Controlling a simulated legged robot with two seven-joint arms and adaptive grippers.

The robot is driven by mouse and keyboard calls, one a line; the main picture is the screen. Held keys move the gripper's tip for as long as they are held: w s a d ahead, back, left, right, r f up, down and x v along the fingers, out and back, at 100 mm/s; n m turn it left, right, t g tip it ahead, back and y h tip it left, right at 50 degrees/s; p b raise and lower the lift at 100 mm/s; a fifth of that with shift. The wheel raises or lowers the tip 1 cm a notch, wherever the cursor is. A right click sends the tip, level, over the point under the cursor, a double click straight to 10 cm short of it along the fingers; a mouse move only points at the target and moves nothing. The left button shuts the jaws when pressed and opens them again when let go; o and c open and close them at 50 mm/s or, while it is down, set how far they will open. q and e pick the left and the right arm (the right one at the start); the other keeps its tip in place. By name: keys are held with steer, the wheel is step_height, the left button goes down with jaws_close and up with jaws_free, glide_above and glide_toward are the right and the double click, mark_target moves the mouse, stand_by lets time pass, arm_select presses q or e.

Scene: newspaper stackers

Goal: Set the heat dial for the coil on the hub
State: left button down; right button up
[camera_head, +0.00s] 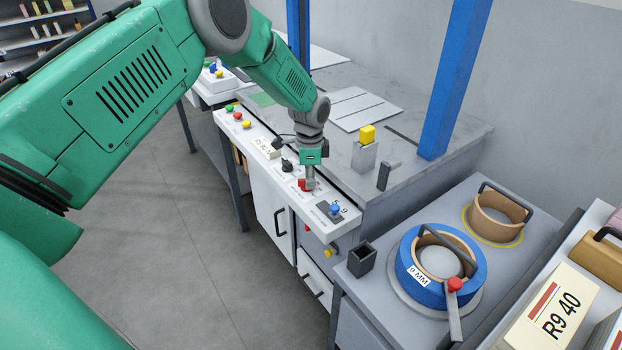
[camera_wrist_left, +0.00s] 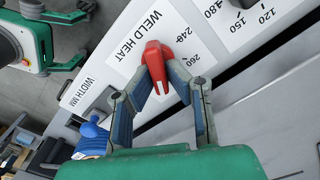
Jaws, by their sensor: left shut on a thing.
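The heat dial is a red knob (camera_head: 303,185) on the white front panel (camera_head: 264,158). In the left wrist view the red knob (camera_wrist_left: 156,62) sits beside the printed words WELD HEAT, with 240 and 260 marked close to it. My left gripper (camera_head: 309,181) is shut on the knob, one finger on each side; its fingers also show in the left wrist view (camera_wrist_left: 160,82). I cannot tell which number the knob points to. The blue coil (camera_head: 476,268), labelled 9 MM, lies around the grey hub (camera_head: 439,263) on the right bench. My right gripper is out of view.
A blue knob (camera_head: 335,209) sits just right of the red one, by the WIDTH MM print. Black knobs (camera_head: 287,165) and coloured buttons (camera_head: 238,116) lie further left. A blue post (camera_head: 452,80) rises behind. A box marked R9 40 (camera_head: 548,312) stands at the right.

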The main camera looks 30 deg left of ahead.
arm_select(q)
steer(key=shift+s+a+f+m, duration=0.15)
steer(key=shift+s+m, duration=0.05)
steer(key=shift+m, duration=0.9)
steer(key=c, duration=1.6)
jaws_free()
steer(key=shift+a, duration=0.1)
steer(key=shift+w, duration=0.1)
